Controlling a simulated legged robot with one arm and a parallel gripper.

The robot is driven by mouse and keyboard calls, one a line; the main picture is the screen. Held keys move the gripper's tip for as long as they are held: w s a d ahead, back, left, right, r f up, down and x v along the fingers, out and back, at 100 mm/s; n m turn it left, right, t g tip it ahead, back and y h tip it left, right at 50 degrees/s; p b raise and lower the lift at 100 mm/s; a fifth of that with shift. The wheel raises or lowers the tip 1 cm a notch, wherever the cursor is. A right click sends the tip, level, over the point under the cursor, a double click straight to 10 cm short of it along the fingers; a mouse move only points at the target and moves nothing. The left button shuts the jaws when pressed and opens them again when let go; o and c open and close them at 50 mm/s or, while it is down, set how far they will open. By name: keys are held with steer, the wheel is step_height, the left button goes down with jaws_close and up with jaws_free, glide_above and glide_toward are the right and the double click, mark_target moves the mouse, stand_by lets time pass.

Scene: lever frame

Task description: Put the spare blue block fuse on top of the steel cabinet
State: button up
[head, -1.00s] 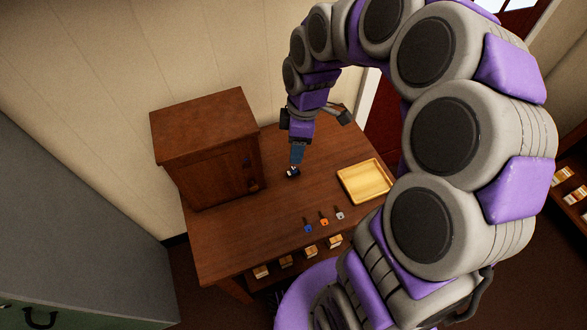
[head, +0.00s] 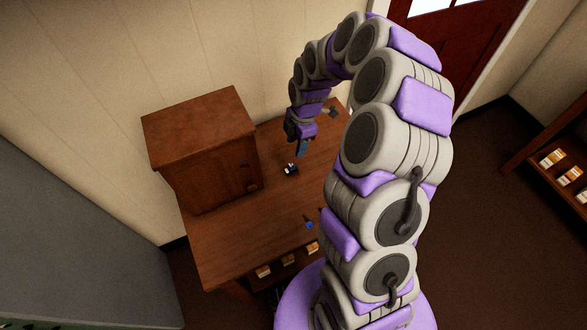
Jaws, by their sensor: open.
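My gripper (head: 301,152) is open above the wooden table, at the far end of my arm. A small black-and-white object (head: 291,169) sits on the table just below and left of its tip; it is too small to make out. A small blue piece (head: 309,225) lies nearer the table's front edge; I cannot tell whether it is the blue block fuse. A large plain grey surface (head: 70,215) at the left looks like the steel cabinet; only part of it shows.
A brown wooden cupboard (head: 205,150) stands on the table (head: 225,245) at the left. Small boxes (head: 288,260) sit on a shelf below the table's front. Another shelf with boxes (head: 553,157) stands at the right. My arm hides the table's right part.

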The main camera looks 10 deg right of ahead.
mark_target(291, 165)
steer(key=f, duration=0.2)
steer(key=a+f, duration=0.1)
steer(key=f, duration=0.1)
steer(key=a+f+b, duration=0.1)
steer(key=f, duration=0.1)
steer(key=shift+s+a+f, duration=0.1)
steer(key=shift+a, duration=0.15)
steer(key=shift+d+f, duration=0.2)
steer(key=shift+f, duration=0.25)
steer(key=f, duration=0.1)
steer(key=f+b, duration=0.1)
steer(key=f, duration=0.1)
steer(key=f+b, duration=0.1)
steer(key=shift+s+d+f, duration=0.15)
steer(key=shift+d+f, duration=0.05)
steer(key=shift+d, duration=0.15)
steer(key=shift+a+f, duration=0.15)
steer(key=shift+a, duration=0.35)
steer(key=shift+c, duration=0.6)
steer(key=shift+d, duration=0.35)
steer(key=c, duration=0.6)
jaws_close()
steer(key=shift+a, duration=0.2)
